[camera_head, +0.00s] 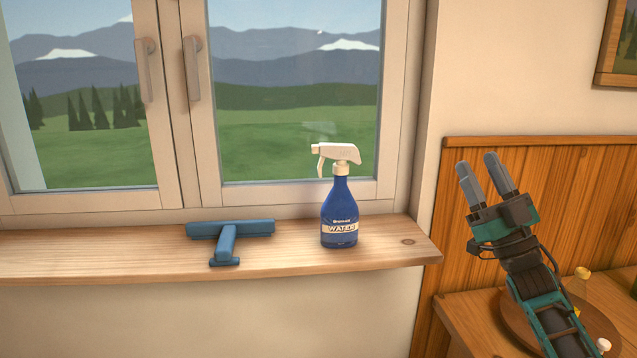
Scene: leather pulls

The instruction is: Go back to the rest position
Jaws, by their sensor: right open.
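My right gripper (484,178) is raised at the right of the head view, in front of the wood panelling. Its two grey fingers point up and are apart, with nothing between them. It is clear of the window sill and to the right of the spray bottle. My left gripper is not in view.
A blue spray bottle (340,217) labelled WATER stands upright on the wooden window sill (100,258). A blue squeegee (229,238) lies left of it. The window (170,100) is shut. A wooden table (470,318) with a round board (517,325) is below my right arm.

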